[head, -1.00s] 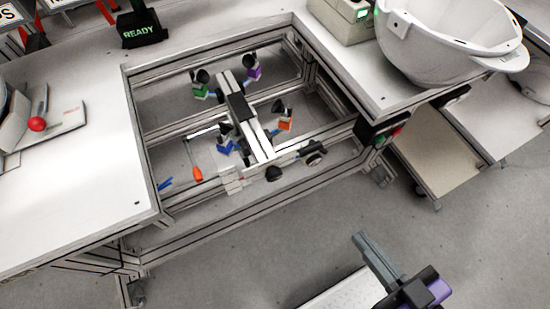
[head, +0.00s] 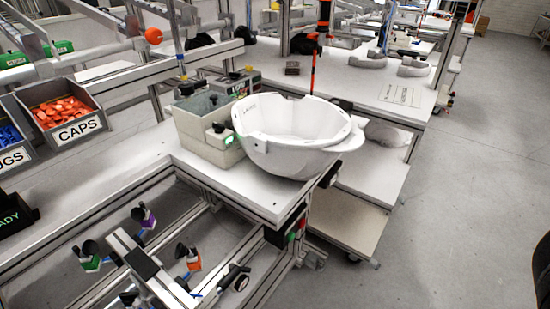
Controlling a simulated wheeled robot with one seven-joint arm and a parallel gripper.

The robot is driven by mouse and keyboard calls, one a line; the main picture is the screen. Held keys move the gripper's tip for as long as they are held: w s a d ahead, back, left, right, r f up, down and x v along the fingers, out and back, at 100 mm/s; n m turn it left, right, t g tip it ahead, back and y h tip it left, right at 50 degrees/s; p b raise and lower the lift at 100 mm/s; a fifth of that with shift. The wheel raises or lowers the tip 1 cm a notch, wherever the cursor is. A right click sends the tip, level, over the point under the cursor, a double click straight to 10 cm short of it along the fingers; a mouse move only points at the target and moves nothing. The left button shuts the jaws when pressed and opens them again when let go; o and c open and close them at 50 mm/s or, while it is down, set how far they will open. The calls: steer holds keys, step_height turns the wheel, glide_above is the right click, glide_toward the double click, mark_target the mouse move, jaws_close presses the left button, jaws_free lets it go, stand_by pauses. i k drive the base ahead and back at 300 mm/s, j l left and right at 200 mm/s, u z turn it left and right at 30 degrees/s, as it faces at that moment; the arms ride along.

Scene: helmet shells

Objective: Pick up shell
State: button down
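A white helmet shell (head: 290,160) sits with its open side up on the right end of the white workbench (head: 225,182) in the head view. Its brim points to the right and reaches past the bench corner. My gripper is not visible in the head view now. Only a dark shape shows at the right edge, and I cannot tell what it is.
A grey-green box (head: 208,127) stands close to the shell's left. A fixture with coloured clamps (head: 150,265) fills the bench opening. A lower cart (head: 345,215) stands right of the bench. The floor (head: 460,190) at right is clear.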

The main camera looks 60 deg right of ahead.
mark_target(294, 146)
steer(key=j+z, duration=0.1)
steer(key=z, duration=0.3)
steer(key=i+j+z, duration=0.1)
steer(key=z, duration=0.3)
steer(key=j+z, duration=0.25)
steer(key=j, duration=0.55)
steer(key=j+z, duration=0.25)
steer(key=j, duration=1.05)
